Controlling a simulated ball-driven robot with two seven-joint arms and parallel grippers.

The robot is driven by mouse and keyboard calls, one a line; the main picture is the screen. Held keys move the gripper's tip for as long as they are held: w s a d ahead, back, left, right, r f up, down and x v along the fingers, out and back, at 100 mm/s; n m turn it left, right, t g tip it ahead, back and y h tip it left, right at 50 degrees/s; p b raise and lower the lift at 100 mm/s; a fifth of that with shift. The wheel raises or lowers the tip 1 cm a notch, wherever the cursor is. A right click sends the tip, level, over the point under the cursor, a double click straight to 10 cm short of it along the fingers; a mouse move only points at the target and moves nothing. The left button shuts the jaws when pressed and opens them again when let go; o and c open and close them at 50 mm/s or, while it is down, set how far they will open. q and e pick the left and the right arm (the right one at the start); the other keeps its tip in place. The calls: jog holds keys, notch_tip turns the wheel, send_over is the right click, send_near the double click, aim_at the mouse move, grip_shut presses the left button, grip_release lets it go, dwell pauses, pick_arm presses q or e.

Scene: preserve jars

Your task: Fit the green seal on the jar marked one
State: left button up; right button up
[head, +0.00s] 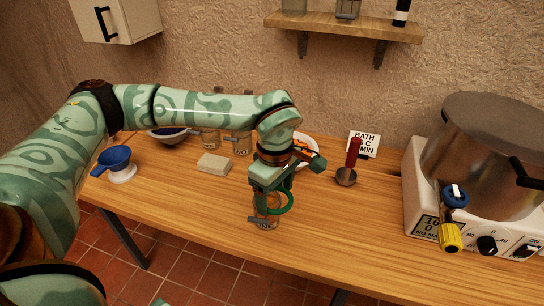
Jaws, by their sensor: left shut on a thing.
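My left gripper (271,195) points down near the middle of the table and is shut on the green seal (291,204), a ring. A glass jar (264,223) stands upright directly below the gripper, near the table's front edge. Its label is small and partly readable, apparently "ONE". The seal is at the level of the jar's mouth and reaches out to its right. The fingers hide part of the mouth, so I cannot tell whether seal and jar touch. My right gripper is not in view.
Two jars (241,144) stand behind my left arm. A red-handled ladle (353,158) and sign (365,143) stand right of centre. A large pot (485,150) sits on a heater.

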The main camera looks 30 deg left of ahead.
pick_arm(q)
jog(key=w+a+r+n+p, duration=0.1)
jog(key=w+a+n+p, duration=0.3)
jog(key=n, duration=1.2)
jog(key=shift+w+a+r+n, duration=0.15)
jog(key=shift+w+a+n, duration=0.25)
jog(key=shift+a, duration=0.25)
jog(key=shift+s, duration=0.1)
notch_tip(320, 180, down, 6)
jog(key=shift+r+b, duration=0.1)
jog(key=shift+b, duration=1.1)
jog(key=shift+f, duration=1)
